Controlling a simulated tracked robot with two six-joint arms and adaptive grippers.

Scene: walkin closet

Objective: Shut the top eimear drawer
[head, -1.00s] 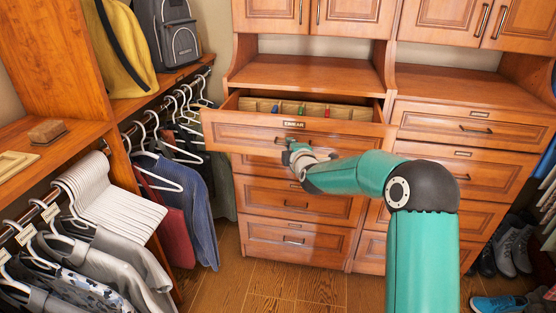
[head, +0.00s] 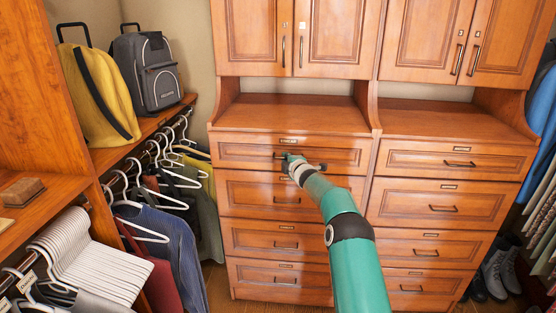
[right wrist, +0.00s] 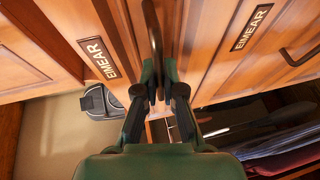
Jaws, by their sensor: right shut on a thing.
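The top Eimear drawer (head: 345,157) is the uppermost drawer of the left wooden stack in the head view. Its front looks flush with the cabinet, and no inside shows. My right gripper (head: 287,159) is at its handle. In the right wrist view, my right gripper (right wrist: 158,80) is shut on the dark drawer handle (right wrist: 152,35). An EIMEAR label (right wrist: 97,58) shows to the left of the handle there. The fingers hide part of the handle. My left gripper is in neither view.
A second EIMEAR label (right wrist: 252,27) marks the neighbouring drawer in the wrist view. In the head view, a right drawer stack (head: 450,190) stands alongside. Hanging clothes (head: 175,240) and a grey backpack (head: 150,75) are at left. The counter (head: 290,112) above the drawer is bare.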

